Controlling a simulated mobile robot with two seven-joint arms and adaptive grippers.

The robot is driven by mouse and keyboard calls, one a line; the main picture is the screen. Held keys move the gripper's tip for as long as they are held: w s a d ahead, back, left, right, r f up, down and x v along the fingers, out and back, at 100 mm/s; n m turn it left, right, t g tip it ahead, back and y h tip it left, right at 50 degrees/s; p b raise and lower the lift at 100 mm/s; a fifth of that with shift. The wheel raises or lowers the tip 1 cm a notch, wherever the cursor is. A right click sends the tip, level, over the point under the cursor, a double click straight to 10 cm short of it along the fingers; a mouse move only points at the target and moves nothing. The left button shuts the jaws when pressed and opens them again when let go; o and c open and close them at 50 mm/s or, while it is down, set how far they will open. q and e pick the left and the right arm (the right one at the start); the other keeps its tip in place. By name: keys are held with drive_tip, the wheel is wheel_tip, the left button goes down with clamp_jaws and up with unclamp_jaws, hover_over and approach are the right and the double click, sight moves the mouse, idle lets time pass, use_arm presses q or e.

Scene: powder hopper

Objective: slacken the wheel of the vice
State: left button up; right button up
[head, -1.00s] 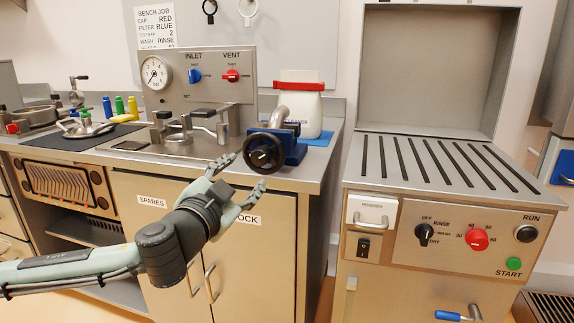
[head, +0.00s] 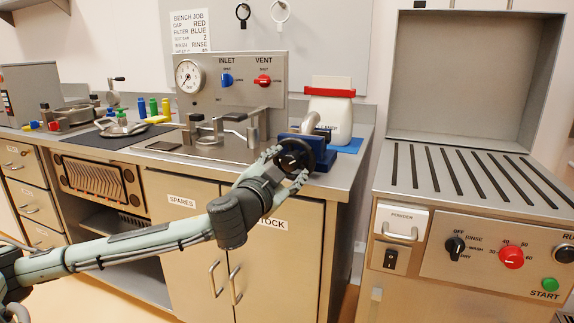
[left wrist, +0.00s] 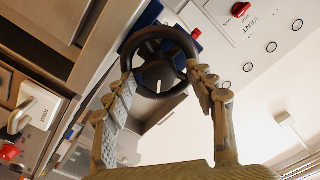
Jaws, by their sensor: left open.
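The black vice wheel (head: 294,155) is on the front of the blue vice (head: 325,146) at the bench's front right corner. My left gripper (head: 288,168) is at the wheel, its fingers apart and partly covering it in the head view. In the left wrist view, the wheel (left wrist: 160,62) shows between the tips of my open left gripper (left wrist: 165,85), one finger on either side of the rim. I cannot tell whether the fingers touch the rim. My right gripper is not in view.
A white jar (head: 330,106) with a red lid stands behind the vice. A metal clamp fixture (head: 225,135) is to its left on the bench. The washing machine with a slotted top (head: 470,178) stands to the right across a gap.

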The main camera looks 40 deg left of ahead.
use_arm(q)
drive_tip(key=shift+c, duration=0.5)
drive_tip(key=shift+c, duration=1.3)
drive_tip(key=c, duration=0.8)
